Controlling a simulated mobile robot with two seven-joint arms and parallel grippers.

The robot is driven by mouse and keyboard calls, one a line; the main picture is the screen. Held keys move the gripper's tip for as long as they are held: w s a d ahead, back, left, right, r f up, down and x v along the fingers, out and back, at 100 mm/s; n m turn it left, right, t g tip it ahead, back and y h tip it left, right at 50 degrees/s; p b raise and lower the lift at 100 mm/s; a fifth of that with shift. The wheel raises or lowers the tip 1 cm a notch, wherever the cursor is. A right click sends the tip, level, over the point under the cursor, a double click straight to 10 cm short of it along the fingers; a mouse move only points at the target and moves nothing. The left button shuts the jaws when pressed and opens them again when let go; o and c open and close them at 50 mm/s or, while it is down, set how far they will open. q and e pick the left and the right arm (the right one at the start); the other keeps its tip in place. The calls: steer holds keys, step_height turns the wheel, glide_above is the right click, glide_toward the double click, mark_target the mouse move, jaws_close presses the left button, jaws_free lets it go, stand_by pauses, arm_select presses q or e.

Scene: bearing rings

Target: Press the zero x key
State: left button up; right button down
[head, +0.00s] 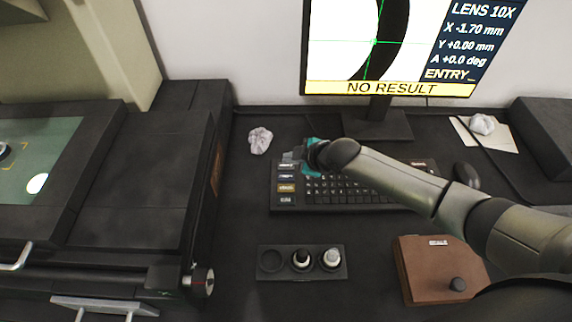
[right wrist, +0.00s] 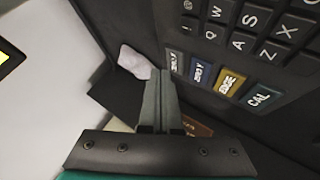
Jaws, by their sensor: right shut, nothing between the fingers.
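The black keyboard (head: 340,205) lies on the dark bench below the monitor. Its left column of coloured keys shows in the right wrist view: a zero x key (right wrist: 173,61), a zero y key (right wrist: 200,73), a yellow EDGE key (right wrist: 229,87) and a CAL key (right wrist: 260,98). My right gripper (head: 290,157) is shut and empty at the keyboard's upper left corner. In the right wrist view its fingertips (right wrist: 164,74) are right beside the zero x key and partly cover it. I cannot tell whether they touch it. My left gripper is out of view.
The monitor (head: 402,88) reads X -1.70 mm, Y +0.00 mm and NO RESULT. A crumpled white wad (head: 260,140) lies left of the keyboard. A black mouse (head: 466,175) is at right.

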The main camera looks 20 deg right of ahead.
mark_target(290, 168)
steer(key=shift+f, duration=0.15)
stand_by(0.6)
steer(key=shift+f, duration=0.3)
steer(key=shift+f+b, duration=0.35)
steer(key=shift+b, duration=0.1)
stand_by(0.4)
stand_by(0.4)
steer(key=shift+r+p, duration=0.75)
steer(key=shift+p, duration=0.1)
step_height(290, 168, up, 5)
steer(key=p, duration=0.5)
